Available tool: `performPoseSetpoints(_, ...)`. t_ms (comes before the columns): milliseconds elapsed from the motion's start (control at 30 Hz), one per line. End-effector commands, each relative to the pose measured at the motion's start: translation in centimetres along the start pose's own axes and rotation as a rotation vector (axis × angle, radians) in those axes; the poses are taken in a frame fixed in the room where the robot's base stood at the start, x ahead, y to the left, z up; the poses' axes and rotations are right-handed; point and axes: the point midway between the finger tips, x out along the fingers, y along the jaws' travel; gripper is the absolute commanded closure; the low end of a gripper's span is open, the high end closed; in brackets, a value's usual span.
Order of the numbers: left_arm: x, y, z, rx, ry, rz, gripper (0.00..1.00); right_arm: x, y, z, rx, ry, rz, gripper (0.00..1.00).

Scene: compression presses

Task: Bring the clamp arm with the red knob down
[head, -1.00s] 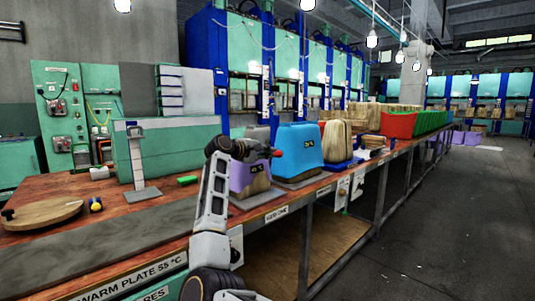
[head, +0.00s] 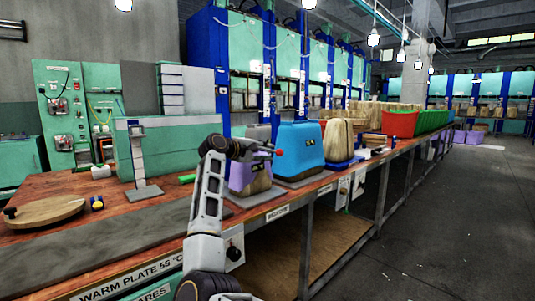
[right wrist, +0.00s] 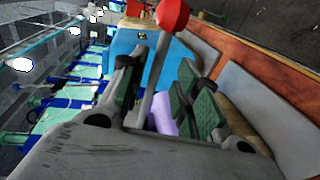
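The red knob (head: 279,152) shows just right of my right gripper (head: 264,151) in the head view, in front of a blue press form. In the right wrist view the red knob (right wrist: 172,14) tops a grey clamp arm (right wrist: 156,85). This arm stands raised and runs between the two fingers of my right gripper (right wrist: 162,88). The fingers are apart, with green pads on the right-hand one. The rod looks closer to the left-hand finger; contact cannot be told. The clamp arm's lower end is hidden behind the gripper body. My left gripper is not in view.
A purple form (head: 239,178) and the blue form (head: 298,148) stand on the long bench. Wooden blocks and a red bin (head: 399,123) stand farther along. A grey plate (head: 110,232) covers the bench's near left. The aisle floor (head: 440,230) on the right is clear.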

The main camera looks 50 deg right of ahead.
Motion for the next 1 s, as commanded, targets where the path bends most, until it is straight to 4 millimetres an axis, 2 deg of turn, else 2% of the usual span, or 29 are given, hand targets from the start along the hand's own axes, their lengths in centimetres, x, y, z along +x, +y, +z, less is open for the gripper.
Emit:
performPoseSetpoints(400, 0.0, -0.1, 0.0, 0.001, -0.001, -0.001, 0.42, -6.2, -0.1, -0.1, -0.001, 0.002, -0.002, 0.68)
performPoseSetpoints(600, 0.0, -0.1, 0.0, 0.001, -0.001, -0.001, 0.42, -8.5, -0.2, -0.1, -0.002, 0.001, -0.002, 0.68)
performPoseSetpoints(800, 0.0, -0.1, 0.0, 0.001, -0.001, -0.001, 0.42, -9.5, -0.2, 0.0, -0.001, 0.001, -0.002, 0.68)
performPoseSetpoints(1000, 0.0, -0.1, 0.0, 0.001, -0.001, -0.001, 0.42, -9.6, -0.2, 0.0, -0.001, 0.0, -0.002, 0.68)
